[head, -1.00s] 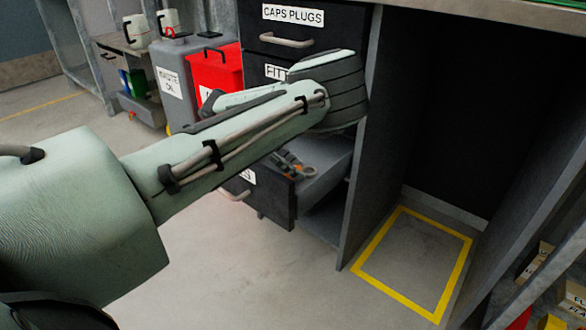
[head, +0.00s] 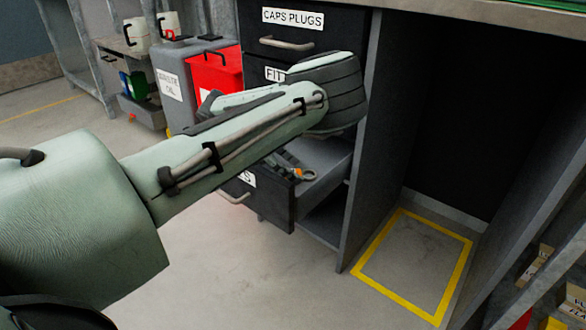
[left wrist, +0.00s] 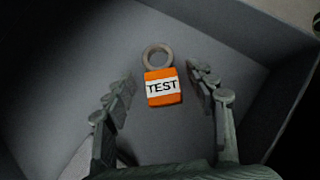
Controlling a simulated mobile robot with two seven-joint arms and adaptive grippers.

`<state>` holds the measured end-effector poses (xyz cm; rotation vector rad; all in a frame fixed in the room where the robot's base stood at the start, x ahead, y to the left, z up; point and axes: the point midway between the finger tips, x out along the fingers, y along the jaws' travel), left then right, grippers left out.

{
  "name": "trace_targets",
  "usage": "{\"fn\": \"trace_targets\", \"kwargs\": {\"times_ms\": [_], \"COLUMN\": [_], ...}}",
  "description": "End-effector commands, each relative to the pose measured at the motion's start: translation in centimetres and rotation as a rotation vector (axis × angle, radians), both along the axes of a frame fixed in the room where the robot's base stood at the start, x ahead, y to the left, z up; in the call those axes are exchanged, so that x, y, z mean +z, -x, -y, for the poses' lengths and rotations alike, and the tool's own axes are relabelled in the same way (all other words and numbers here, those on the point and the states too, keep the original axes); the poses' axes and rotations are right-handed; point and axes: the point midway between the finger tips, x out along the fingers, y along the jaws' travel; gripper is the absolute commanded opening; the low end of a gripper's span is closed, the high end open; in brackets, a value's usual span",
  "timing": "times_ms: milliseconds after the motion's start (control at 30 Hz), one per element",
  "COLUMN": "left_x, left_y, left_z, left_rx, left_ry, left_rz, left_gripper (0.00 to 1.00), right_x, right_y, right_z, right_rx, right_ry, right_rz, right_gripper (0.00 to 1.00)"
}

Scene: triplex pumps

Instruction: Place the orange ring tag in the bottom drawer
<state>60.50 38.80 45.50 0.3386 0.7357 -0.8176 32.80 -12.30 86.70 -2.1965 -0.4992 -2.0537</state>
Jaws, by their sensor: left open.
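The orange ring tag (left wrist: 163,87) has a grey ring at its top and a white band reading TEST. In the left wrist view it lies on the grey floor of the open drawer (left wrist: 225,40), between the spread fingers of my left gripper (left wrist: 164,84), with gaps on both sides. In the head view the tag (head: 297,173) shows small inside the lowest drawer (head: 328,158), which is pulled out. My left forearm hides part of that drawer and most of the left gripper (head: 282,162). My right gripper is not in view.
Shut drawers, one labelled CAPS PLUGS (head: 292,20), stand above the open one. A red bin (head: 216,72) and a grey waste oil bin (head: 180,85) stand left of the cabinet. A yellow floor outline (head: 365,265) marks an empty bay on the right.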

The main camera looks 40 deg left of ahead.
Motion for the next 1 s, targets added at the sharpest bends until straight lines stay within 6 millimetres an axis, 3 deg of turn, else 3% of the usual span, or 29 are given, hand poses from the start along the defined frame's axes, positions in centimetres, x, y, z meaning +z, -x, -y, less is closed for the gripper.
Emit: {"fn": "trace_targets", "kwargs": {"times_ms": [300, 500, 1000], "left_x": [5.0, 7.2, 8.0], "left_y": [3.1, 4.6, 5.2], "left_z": [-3.7, -5.4, -6.1], "left_rx": [0.005, 0.003, 0.001], "left_ry": [-0.001, -0.001, 0.000], "left_rz": [0.002, 0.001, 0.000], "left_gripper": [0.56, 0.56, 0.56], "right_x": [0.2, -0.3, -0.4], "right_y": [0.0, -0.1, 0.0], "right_z": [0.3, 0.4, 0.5], "right_rx": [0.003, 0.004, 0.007], "right_ry": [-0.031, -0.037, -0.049], "right_rz": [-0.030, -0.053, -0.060], "right_gripper": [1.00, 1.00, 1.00]}}
